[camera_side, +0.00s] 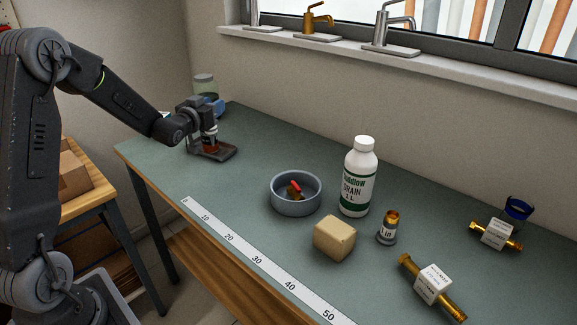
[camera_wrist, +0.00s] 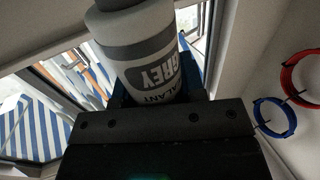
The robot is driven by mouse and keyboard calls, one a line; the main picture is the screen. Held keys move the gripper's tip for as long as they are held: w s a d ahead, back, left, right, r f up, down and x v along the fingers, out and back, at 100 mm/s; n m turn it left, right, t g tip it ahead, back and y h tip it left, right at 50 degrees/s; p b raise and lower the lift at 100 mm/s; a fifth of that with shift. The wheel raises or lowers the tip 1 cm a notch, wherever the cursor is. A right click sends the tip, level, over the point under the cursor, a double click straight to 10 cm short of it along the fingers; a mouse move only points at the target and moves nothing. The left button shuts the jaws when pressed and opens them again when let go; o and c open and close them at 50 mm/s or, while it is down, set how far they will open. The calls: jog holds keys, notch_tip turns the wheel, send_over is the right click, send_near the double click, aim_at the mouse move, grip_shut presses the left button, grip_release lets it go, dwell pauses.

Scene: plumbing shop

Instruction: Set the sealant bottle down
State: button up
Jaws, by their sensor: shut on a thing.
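The sealant bottle (camera_wrist: 135,50) fills the top middle of the wrist view, a white and grey cylinder with a dark label reading "GREY". My gripper (camera_side: 207,130) is shut on it, at the far left end of the green bench in the side view. There the bottle is mostly hidden by the gripper and too small to make out clearly. A dark flat tray (camera_side: 222,153) lies on the bench just below my gripper, with something reddish-brown over it. I cannot tell whether the bottle touches anything below.
A grey bowl (camera_side: 297,207), a white drain bottle (camera_side: 358,180), a beige block (camera_side: 335,240) and brass fittings (camera_side: 433,285) stand farther right. Bare bench (camera_side: 265,150) lies between tray and bowl.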

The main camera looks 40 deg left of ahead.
jog(key=w+d+m+h, duration=0.15)
jog(key=w+d, duration=0.25)
jog(key=w, duration=0.9)
jog(key=w+d+f, duration=0.7)
jog(key=d+f, duration=0.2)
jog(key=f, duration=0.2)
jog(key=shift+t+h, duration=0.3)
jog(key=shift+h, duration=0.15)
jog(key=shift+f, duration=0.2)
jog(key=o, duration=1)
jog(key=shift+f, duration=0.1)
jog(key=shift+c, duration=0.2)
